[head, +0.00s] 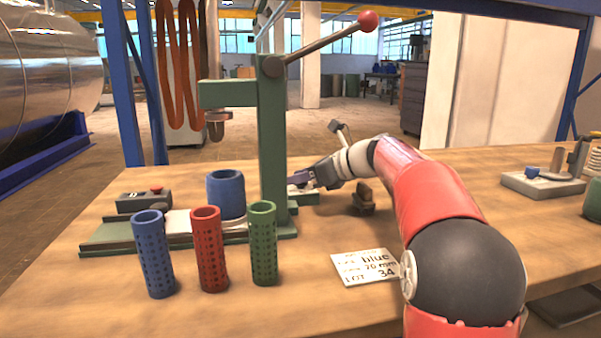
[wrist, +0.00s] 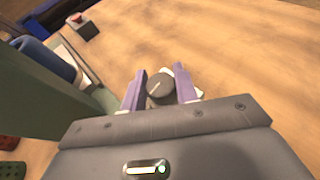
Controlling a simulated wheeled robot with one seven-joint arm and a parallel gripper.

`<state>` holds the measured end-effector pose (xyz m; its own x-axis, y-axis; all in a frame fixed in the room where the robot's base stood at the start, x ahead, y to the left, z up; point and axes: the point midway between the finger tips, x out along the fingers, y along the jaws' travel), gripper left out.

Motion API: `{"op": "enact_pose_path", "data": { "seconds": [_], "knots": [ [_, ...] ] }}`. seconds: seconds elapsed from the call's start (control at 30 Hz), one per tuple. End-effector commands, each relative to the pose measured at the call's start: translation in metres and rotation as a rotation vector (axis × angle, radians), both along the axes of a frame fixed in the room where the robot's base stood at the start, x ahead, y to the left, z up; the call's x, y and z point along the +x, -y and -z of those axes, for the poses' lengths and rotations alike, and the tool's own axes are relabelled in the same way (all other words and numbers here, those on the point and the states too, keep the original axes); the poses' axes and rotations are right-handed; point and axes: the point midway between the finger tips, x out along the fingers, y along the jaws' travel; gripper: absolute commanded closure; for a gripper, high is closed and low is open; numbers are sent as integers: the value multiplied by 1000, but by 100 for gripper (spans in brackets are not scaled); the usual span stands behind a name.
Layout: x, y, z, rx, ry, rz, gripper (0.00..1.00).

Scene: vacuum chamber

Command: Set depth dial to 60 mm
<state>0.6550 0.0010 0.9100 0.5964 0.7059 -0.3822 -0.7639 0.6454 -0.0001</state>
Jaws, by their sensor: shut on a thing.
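The depth dial (wrist: 160,88) is a dark round knob with a pale pointer line, seen between my purple fingers in the wrist view. My gripper (wrist: 160,91) is shut on it from both sides; it also shows in the head view (head: 299,180), just right of the green press column. The dial is hidden in the head view. No scale marks or numbers can be read. The green press (head: 273,150) has a lever with a red ball at its top. A white card (head: 364,267) on the table reads "blue", a mm value I cannot read surely, and "LOT 34".
Blue (head: 153,255), red (head: 209,250) and green (head: 263,245) perforated sleeves stand before the press base. A blue cylinder (head: 226,195) stands on the base. A red-button box (head: 144,201) is at left. A dark block (head: 362,201) lies near my wrist.

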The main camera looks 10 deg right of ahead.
Motion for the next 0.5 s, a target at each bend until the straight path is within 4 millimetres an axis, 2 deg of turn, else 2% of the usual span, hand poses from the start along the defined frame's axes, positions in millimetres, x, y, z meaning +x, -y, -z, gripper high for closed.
{"op": "enact_pose_path", "data": {
  "seconds": [0.2, 0.5],
  "knots": [
    [1, 1, 1, 0, 0, -157, 93],
    [0, 0, 0, 0, 0, -287, 93]
  ]
}}
